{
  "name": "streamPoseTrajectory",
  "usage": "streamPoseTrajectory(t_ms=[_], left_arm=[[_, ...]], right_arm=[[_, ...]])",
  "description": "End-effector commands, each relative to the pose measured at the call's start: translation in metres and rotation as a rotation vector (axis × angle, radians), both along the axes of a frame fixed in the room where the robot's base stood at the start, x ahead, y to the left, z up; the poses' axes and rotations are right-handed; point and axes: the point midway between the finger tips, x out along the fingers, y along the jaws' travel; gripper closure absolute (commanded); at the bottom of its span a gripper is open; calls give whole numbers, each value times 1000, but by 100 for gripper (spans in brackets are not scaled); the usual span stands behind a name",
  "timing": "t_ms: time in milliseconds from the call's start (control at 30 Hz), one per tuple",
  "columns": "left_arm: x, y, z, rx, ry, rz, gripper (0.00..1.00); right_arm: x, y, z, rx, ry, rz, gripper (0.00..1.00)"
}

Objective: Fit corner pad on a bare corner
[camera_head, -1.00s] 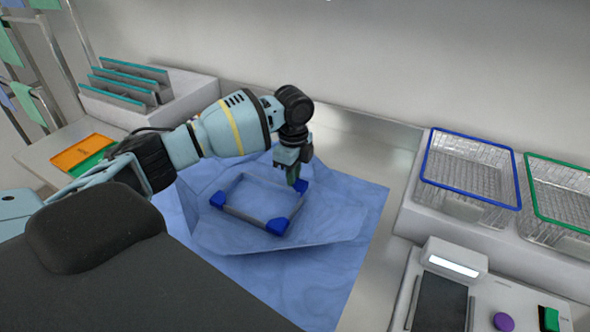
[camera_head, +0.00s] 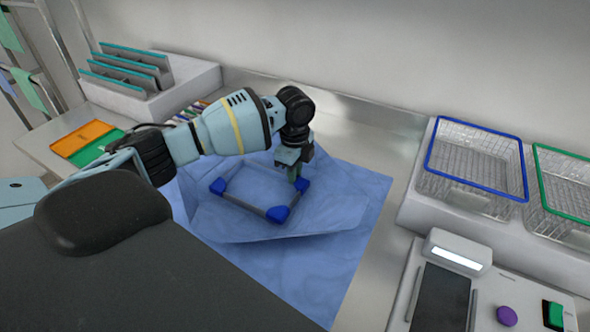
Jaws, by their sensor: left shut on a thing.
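A grey rectangular frame (camera_head: 245,205) lies on blue wrap in the middle of the head view. Blue corner pads sit at its left corner (camera_head: 218,186) and its front corner (camera_head: 278,214). A third blue corner pad (camera_head: 302,184) is at the right corner, directly under my left gripper (camera_head: 297,177). My left gripper points down and is shut on this pad; its fingers partly hide it. I cannot tell whether the pad is fully seated. The far corner near the arm shows no blue pad. My right gripper is not in view.
Blue wrap (camera_head: 335,262) covers the metal bench. Wire baskets with a blue rim (camera_head: 428,150) and a green rim (camera_head: 540,180) stand at right, behind a device with a dark screen (camera_head: 440,300).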

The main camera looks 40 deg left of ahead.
Motion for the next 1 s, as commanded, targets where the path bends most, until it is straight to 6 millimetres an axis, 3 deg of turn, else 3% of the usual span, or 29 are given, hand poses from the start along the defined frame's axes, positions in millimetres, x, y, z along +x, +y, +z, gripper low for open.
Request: streamPoseTrajectory(t_ms=[200,233,400,767,1000], left_arm=[[0,0,0,0,-1,0,100],[0,0,0,0,-1,0,84],[0,0,0,0,0,0,62],[1,0,5,-1,-2,0,61],[1,0,41,-1,-5,-1,61]], right_arm=[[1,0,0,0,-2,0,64],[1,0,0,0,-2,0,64],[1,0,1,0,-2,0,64],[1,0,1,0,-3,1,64],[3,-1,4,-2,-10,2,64]])
